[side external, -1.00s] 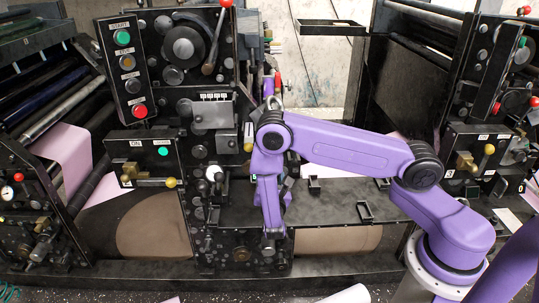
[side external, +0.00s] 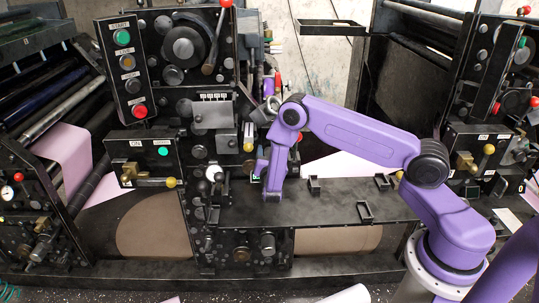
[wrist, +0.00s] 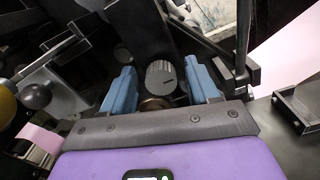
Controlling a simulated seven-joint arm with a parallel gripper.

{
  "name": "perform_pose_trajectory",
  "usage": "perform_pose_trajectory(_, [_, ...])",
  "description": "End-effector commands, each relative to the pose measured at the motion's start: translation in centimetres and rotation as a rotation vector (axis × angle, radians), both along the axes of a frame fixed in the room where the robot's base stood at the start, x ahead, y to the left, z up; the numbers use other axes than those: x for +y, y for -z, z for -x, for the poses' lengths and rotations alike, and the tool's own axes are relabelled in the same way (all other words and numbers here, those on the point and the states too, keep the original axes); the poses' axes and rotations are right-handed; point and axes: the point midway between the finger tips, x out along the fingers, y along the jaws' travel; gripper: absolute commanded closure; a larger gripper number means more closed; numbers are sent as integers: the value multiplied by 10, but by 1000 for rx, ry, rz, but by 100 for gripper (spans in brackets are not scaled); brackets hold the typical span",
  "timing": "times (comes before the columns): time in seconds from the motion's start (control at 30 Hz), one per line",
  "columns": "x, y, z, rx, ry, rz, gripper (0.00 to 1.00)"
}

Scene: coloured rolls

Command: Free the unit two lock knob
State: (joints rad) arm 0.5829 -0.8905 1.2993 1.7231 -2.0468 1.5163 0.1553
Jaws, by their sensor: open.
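A grey ribbed knob (wrist: 160,76) with a dark line on its face shows in the wrist view, above a brownish round part (wrist: 153,103). I cannot read any label marking it as the unit two lock knob. My gripper (wrist: 162,82) is open, with one blue finger on each side of the knob in the picture. I see gaps beside the knob, and cannot tell how deep it sits between the fingers. In the side view my gripper (side external: 259,172) is at the middle machine's right side, above the dark shelf. The knob cannot be made out there.
A dark ball-ended lever (wrist: 37,95) is at left in the wrist view. A dark bracket (wrist: 300,106) stands at right. In the side view the shelf (side external: 325,207) carries several small brackets, with pink paper (side external: 335,166) behind. Round knobs (side external: 267,241) show below the shelf.

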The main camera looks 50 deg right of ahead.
Motion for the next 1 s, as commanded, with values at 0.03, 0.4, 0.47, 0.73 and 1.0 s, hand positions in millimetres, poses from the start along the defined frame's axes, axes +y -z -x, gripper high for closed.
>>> perform_pose_trajectory(0.03, [0, 0, 0, 0, 0, 0, 40])
perform_pose_trajectory(0.4, [0, 0, 0, 0, 0, 0, 96])
perform_pose_trajectory(0.47, [0, 0, 0, 1, 0, 1, 96])
perform_pose_trajectory(0.73, [1, 0, 0, 48, 1, 47, 96])
perform_pose_trajectory(1.0, [1, 0, 0, 186, 1, 185, 96])
